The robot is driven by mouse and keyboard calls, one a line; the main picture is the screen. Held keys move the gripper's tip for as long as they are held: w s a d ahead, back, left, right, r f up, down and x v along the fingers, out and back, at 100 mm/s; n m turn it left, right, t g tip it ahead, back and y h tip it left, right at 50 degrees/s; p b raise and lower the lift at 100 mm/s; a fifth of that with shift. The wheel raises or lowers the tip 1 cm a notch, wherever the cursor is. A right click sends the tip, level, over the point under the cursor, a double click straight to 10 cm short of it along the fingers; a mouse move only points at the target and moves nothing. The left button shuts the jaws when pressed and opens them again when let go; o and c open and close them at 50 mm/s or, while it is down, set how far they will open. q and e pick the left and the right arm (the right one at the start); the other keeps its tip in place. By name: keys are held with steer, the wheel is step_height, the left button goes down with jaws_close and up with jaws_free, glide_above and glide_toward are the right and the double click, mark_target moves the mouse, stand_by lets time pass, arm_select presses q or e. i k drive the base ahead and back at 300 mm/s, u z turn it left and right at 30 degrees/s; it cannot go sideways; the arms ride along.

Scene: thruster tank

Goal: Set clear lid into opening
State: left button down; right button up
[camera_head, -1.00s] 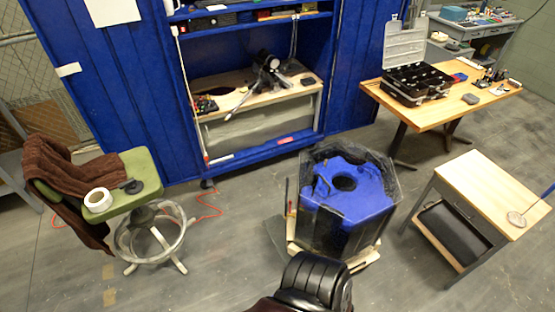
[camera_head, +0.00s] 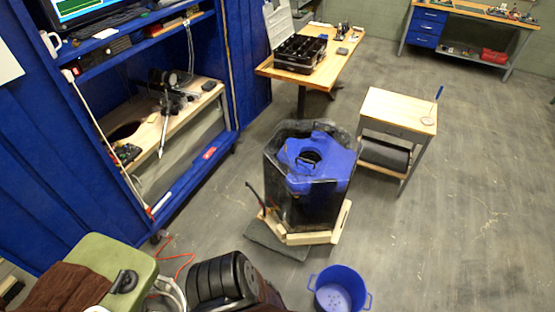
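The dark, clear-walled tank (camera_head: 312,212) stands at the middle of the head view on a low wooden base. A blue top piece (camera_head: 335,162) sits in its upper part, with a round dark opening (camera_head: 309,157) in it. A small, clear round disc (camera_head: 428,121), which looks like the clear lid, lies on the small wooden table to the right of the tank. A thin blue rod (camera_head: 438,93) rises beside or from it; I cannot tell if they are joined. The disc is apart from the opening. Neither of my grippers is in view.
The small table (camera_head: 398,104) stands right of the tank. A blue bucket (camera_head: 341,289) is on the floor in front. A blue cabinet (camera_head: 50,175) stands left. Floor at right is clear.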

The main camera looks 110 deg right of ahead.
mark_target(304, 148)
steer(key=z, duration=3.05)
steer(key=i, duration=2.15)
steer(key=z, duration=1.85)
